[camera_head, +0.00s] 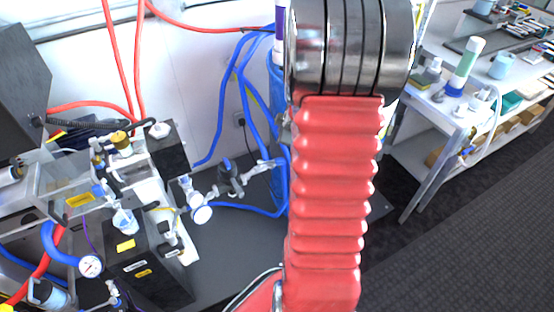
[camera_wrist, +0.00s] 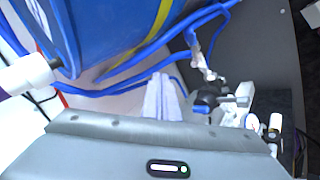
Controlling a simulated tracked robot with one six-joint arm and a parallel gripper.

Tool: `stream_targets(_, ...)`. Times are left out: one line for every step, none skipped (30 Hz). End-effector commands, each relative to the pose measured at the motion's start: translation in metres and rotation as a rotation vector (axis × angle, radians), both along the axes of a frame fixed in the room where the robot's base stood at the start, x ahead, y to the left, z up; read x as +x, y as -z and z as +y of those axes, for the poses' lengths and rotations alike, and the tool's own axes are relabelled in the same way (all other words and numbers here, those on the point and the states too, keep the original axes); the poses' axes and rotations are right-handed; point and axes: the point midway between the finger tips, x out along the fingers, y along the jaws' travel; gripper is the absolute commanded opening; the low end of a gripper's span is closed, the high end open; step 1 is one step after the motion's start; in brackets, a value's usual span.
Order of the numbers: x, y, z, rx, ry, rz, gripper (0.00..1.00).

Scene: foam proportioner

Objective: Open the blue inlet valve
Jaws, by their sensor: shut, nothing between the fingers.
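A small valve with a dark body (camera_head: 230,178) and metal fittings sits in the blue hose line left of my arm in the head view. My gripper (camera_wrist: 164,98) shows in the wrist view as pale fingers, shut and empty, apart from the valve in the picture. My red arm hides the gripper in the head view.
A blue drum (camera_wrist: 110,35) with a yellow stripe stands close to my gripper. Blue hoses (camera_head: 243,90) run around the valve. The proportioner (camera_head: 150,265) with gauges and fittings stands at left. A shelf bench (camera_head: 440,108) is at right, with open dark floor before it.

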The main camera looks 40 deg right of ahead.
Motion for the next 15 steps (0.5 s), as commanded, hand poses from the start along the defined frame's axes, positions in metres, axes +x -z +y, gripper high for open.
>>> stream_targets(-0.006,0.017,-0.007,0.016,-0.022,0.012,0.00)
stream_targets(-0.009,0.026,-0.010,0.023,-0.041,0.016,0.00)
stream_targets(-0.013,0.037,-0.013,0.036,-0.065,0.021,0.00)
stream_targets(-0.017,0.046,-0.015,0.046,-0.082,0.025,0.00)
stream_targets(-0.020,0.055,-0.016,0.057,-0.102,0.027,0.00)
stream_targets(-0.026,0.067,-0.018,0.073,-0.126,0.031,0.00)
stream_targets(-0.030,0.076,-0.018,0.087,-0.144,0.033,0.00)
stream_targets(-0.034,0.084,-0.019,0.100,-0.161,0.034,0.00)
stream_targets(-0.040,0.095,-0.019,0.119,-0.183,0.035,0.00)
stream_targets(-0.044,0.103,-0.018,0.133,-0.201,0.036,0.00)
stream_targets(-0.049,0.110,-0.017,0.146,-0.216,0.035,0.00)
stream_targets(-0.053,0.118,-0.016,0.162,-0.234,0.035,0.00)
stream_targets(-0.057,0.123,-0.015,0.173,-0.246,0.033,0.00)
stream_targets(-0.060,0.128,-0.015,0.182,-0.257,0.034,0.00)
stream_targets(-0.063,0.132,-0.013,0.194,-0.269,0.032,0.00)
